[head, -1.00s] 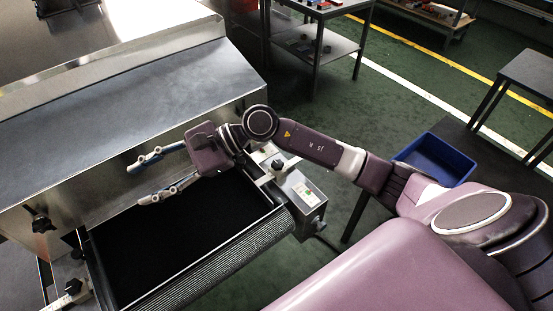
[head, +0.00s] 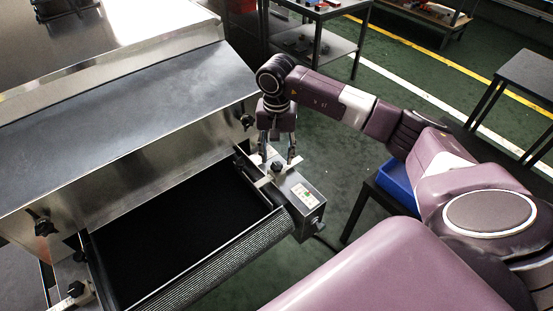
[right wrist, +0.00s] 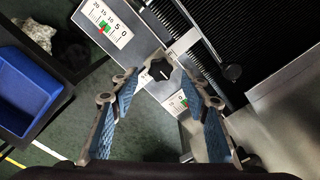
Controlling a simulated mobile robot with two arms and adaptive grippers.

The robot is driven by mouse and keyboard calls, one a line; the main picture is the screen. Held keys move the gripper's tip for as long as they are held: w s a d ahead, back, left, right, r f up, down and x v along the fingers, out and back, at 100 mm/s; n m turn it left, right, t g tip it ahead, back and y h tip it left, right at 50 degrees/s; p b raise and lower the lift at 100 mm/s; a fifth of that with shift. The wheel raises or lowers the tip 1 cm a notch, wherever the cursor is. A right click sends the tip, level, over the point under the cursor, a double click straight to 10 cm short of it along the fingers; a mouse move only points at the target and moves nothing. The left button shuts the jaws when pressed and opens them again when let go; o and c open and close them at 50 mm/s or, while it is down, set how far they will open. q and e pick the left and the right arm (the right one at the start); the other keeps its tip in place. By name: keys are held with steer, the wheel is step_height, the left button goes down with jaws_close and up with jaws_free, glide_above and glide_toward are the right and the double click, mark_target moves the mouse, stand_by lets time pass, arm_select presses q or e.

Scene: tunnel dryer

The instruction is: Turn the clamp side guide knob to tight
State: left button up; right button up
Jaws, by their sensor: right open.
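The black star-shaped clamp side guide knob (right wrist: 161,71) shows in the right wrist view on a bright metal bracket, with a white mark on its top. In the head view the knob (head: 277,167) sits at the right side of the dark belt (head: 180,235). My right gripper (head: 278,158) points down over it, open, with one finger on each side of the knob. In the right wrist view the knob lies ahead between the blue-padded fingers, with gaps on both sides. Whether the fingertips reach down to its height is unclear. My left gripper is out of view.
Another clamp knob (head: 75,288) is at the belt's left. A blue bin (head: 398,186) stands to the right.

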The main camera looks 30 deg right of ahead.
mark_target(276, 165)
steer(key=shift+f+p, duration=0.3)
steer(key=shift+f, duration=1.3)
steer(key=shift+c, duration=0.5)
steer(key=c, duration=1.1)
